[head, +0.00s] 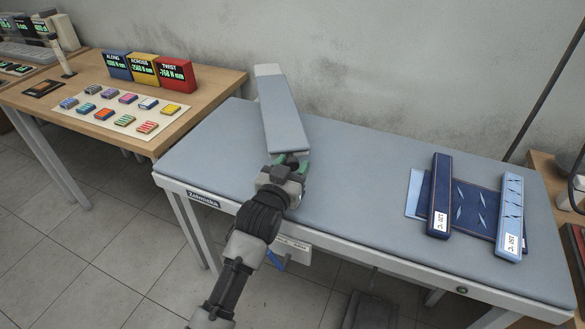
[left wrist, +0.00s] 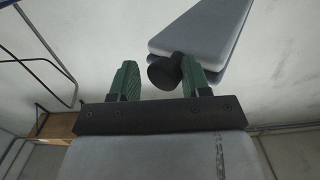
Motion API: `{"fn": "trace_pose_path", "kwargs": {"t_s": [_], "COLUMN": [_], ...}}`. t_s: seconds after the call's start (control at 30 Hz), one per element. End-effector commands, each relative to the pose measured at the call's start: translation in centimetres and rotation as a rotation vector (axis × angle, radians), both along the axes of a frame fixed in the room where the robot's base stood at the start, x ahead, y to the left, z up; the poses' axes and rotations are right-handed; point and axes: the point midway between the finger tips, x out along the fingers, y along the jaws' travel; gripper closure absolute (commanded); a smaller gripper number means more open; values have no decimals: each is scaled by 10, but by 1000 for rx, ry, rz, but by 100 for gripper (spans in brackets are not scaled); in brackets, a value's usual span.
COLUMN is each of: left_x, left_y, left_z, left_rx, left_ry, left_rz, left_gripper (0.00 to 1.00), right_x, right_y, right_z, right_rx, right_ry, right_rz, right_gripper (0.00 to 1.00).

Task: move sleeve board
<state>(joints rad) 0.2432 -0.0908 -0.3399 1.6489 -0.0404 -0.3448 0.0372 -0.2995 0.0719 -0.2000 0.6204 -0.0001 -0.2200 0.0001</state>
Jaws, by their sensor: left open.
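The sleeve board (head: 283,115) is a long, tapered, grey padded board at the back left of the ironing table (head: 345,185). My right gripper is not in view.
Dark blue folded cloths (head: 463,204) and two tagged blue strips (head: 440,190) (head: 510,215) lie on the table's right. A wooden desk (head: 215,85) at left holds colored display boxes (head: 143,68) and several small blocks. The table's middle is clear.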

Motion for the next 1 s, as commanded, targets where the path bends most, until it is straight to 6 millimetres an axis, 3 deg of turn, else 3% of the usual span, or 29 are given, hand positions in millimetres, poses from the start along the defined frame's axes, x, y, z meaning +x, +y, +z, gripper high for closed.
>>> {"fn": "trace_pose_path", "kwargs": {"t_s": [0.03,0.17,0.63,1.0], "left_x": [3,-7,-94,-108], "left_y": [7,10,30,34], "left_z": [9,9,4,4], "left_rx": [-1,-2,2,2], "left_ry": [-22,-23,-10,-8], "left_rz": [13,12,1,-1], "left_gripper": [39,39,39,39], "right_x": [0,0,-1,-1], "right_y": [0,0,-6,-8], "right_z": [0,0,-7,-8], "right_rx": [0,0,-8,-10], "right_ry": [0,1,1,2], "right_rz": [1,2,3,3], "right_gripper": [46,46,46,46]}}
